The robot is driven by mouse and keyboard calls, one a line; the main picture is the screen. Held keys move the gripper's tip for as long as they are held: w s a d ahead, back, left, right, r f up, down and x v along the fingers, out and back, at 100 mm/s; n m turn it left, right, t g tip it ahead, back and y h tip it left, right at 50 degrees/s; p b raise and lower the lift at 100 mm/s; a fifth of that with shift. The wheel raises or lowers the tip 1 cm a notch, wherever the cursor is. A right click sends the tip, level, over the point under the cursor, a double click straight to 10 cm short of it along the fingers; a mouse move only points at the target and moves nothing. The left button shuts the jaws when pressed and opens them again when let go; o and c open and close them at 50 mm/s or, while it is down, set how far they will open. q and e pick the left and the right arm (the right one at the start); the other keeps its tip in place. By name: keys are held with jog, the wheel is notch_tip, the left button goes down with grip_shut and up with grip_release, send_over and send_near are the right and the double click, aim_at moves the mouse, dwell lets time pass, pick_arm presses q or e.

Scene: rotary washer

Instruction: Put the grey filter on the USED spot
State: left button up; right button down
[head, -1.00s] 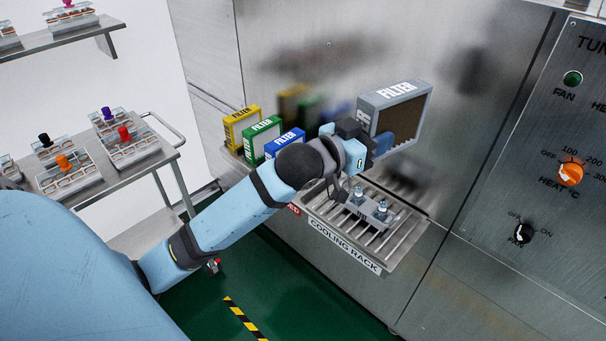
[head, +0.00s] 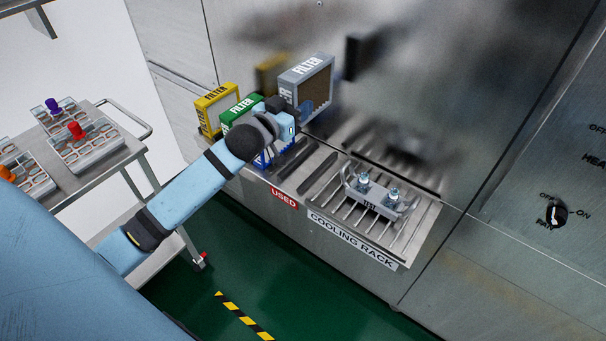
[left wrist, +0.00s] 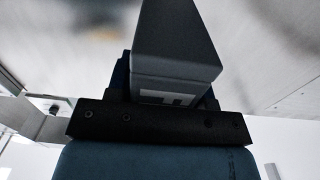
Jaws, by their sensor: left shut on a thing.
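The grey filter (head: 307,84) is a box with a dark mesh face, held upright above the left part of the metal shelf. My left gripper (head: 297,114) is shut on it; its fingers are partly hidden by the wrist. In the left wrist view the grey filter (left wrist: 175,45) stands between the fingers of my left gripper (left wrist: 170,88). The red USED label (head: 284,198) is on the shelf's front edge, with a dark slotted spot (head: 317,176) behind it, below and slightly right of the filter. My right gripper is not in view.
Yellow (head: 216,108), green (head: 241,110) and blue (head: 267,158) filters stand left of the USED spot; my arm partly hides the blue one. A cooling rack (head: 412,235) holding a metal test piece (head: 374,198) is to the right. A cart (head: 128,157) stands at the left.

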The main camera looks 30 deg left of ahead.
pick_arm(q)
jog(key=f, duration=1.6)
jog(key=shift+a+f, duration=0.1)
jog(key=shift+a, duration=0.1)
notch_tip(320, 180, down, 4)
jog(key=shift+f, duration=0.1)
jog(key=shift+f, duration=0.15)
jog(key=o, duration=1)
jog(key=shift+o, duration=0.2)
